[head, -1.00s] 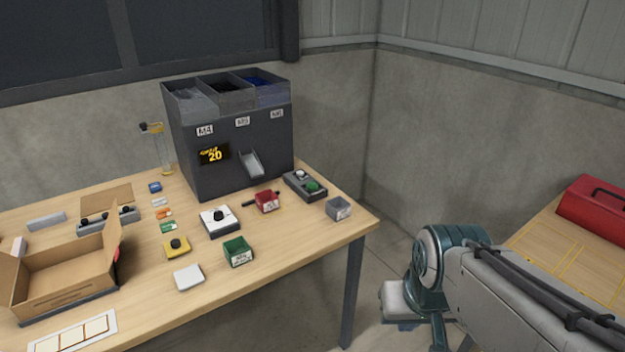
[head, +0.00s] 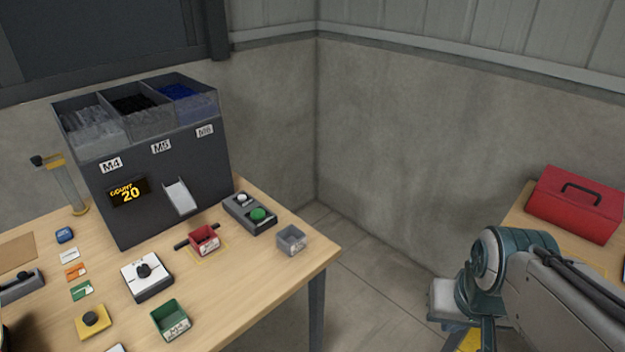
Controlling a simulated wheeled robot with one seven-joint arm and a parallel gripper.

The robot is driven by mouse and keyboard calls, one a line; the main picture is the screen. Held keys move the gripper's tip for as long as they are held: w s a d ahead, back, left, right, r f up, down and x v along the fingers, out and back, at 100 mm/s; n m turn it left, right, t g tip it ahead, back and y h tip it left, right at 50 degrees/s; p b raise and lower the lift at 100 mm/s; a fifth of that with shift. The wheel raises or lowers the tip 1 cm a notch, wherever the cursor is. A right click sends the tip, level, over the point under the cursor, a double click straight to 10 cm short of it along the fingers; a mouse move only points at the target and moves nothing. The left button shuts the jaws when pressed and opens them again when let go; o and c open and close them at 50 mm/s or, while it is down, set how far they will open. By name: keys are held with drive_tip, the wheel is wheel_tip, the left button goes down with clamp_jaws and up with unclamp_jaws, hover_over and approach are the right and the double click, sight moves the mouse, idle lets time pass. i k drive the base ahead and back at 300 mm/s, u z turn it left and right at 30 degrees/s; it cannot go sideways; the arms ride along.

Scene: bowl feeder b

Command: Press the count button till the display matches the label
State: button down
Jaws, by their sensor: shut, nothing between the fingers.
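The dark feeder (head: 165,195) stands on the table at left. Its display (head: 129,192) reads "COUNT 20" in yellow. A grey box (head: 237,215) right of the chute carries a white button (head: 241,198) and a green button (head: 258,214). A white box with a black knob (head: 145,270) and a yellow box with a black button (head: 92,318) sit in front. The red bin (head: 204,240) and green bin (head: 170,320) have front labels too small to read. None of these buttons is visibly marked as the count button.
The chute (head: 180,198) points toward the red bin. Coloured cards (head: 75,271) lie at left. A red toolbox (head: 575,203) sits on another table at right. Open floor lies between the tables.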

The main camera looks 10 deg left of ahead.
sight(257, 214)
drive_tip(key=z, duration=0.1)
drive_tip(key=i, duration=0.7)
drive_tip(key=u, duration=0.85)
drive_tip(key=i, duration=0.7)
drive_tip(key=u, duration=0.7)
